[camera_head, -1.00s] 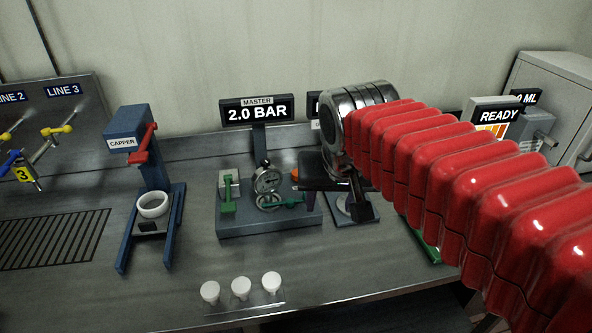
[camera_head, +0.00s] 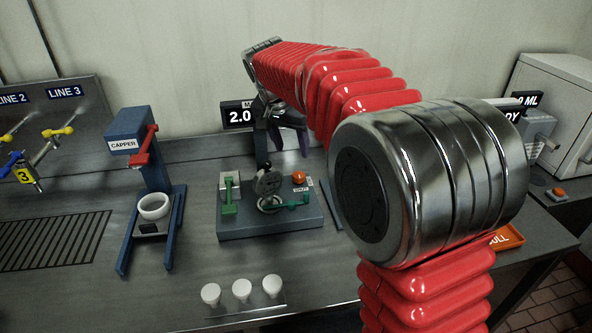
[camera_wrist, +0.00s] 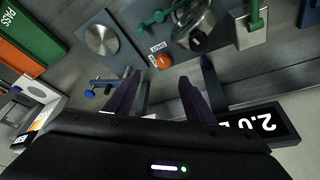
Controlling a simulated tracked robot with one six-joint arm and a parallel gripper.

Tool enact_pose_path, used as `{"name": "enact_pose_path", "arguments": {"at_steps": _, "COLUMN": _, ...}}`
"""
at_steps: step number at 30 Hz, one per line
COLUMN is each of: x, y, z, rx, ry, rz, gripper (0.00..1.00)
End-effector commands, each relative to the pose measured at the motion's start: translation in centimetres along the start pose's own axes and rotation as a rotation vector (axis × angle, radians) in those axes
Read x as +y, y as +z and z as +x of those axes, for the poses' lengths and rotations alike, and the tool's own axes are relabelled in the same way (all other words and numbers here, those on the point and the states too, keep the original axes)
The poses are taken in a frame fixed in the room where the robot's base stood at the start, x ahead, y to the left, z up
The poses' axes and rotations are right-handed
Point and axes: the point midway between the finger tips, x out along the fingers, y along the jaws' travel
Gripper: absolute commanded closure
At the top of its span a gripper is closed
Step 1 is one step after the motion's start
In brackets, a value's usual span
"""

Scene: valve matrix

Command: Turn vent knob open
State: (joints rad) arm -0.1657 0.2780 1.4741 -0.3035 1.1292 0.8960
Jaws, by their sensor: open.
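No label reading "vent" is legible. An orange knob (camera_head: 299,177) with a small tag sits at the back right of the grey valve block (camera_head: 270,224). It also shows in the wrist view (camera_wrist: 163,61), close to the line between my fingertips. A green-handled valve (camera_head: 292,201) and a round gauge (camera_head: 267,182) sit beside it, and a green lever (camera_head: 229,204) stands at the block's left. My gripper (camera_head: 290,147) is above and behind the block. In the wrist view my gripper (camera_wrist: 159,76) is open, with nothing between its fingers; whether they touch the knob is unclear.
The MASTER display (camera_head: 238,116), partly hidden by my gripper, stands behind the block; it also shows in the wrist view (camera_wrist: 262,124). The blue capper (camera_head: 150,175) stands left. White caps (camera_head: 241,290) lie in front. A silver disc plate (camera_wrist: 98,40) is beside the block.

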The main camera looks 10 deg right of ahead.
Motion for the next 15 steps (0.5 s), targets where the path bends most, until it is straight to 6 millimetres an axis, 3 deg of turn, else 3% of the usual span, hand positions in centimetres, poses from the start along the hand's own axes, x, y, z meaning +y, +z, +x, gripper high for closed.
{"name": "enact_pose_path", "arguments": {"at_steps": 6, "x": -1.50, "y": -0.75, "z": 1.20, "rx": 0.005, "ry": 0.016, "rz": 0.033, "gripper": 0.51}}
{"name": "enact_pose_path", "arguments": {"at_steps": 15, "x": -1.52, "y": -0.74, "z": 1.23, "rx": 0.005, "ry": 0.016, "rz": 0.034, "gripper": 0.51}}
